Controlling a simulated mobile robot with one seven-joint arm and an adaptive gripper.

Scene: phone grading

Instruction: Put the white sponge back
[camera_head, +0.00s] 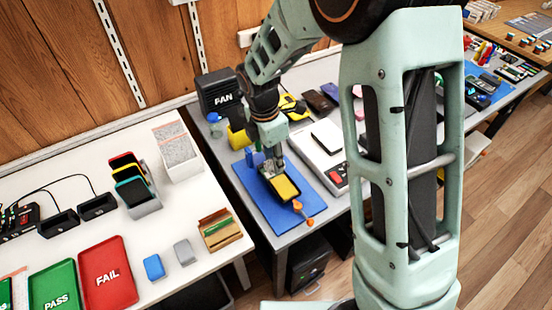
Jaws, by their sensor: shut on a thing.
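My gripper (281,168) points down over the blue mat (256,197) on the grey table. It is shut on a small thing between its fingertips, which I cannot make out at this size. A yellow-edged phone-like item (285,187) with a dark face lies directly below the fingertips. I cannot tell whether it touches what I hold. I cannot clearly identify a white sponge. A small light grey block (183,252) lies on the white table, beside a blue block (154,267).
A cardboard holder (219,229), red FAIL tray (107,274) and green PASS tray (54,287) are on the white table.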

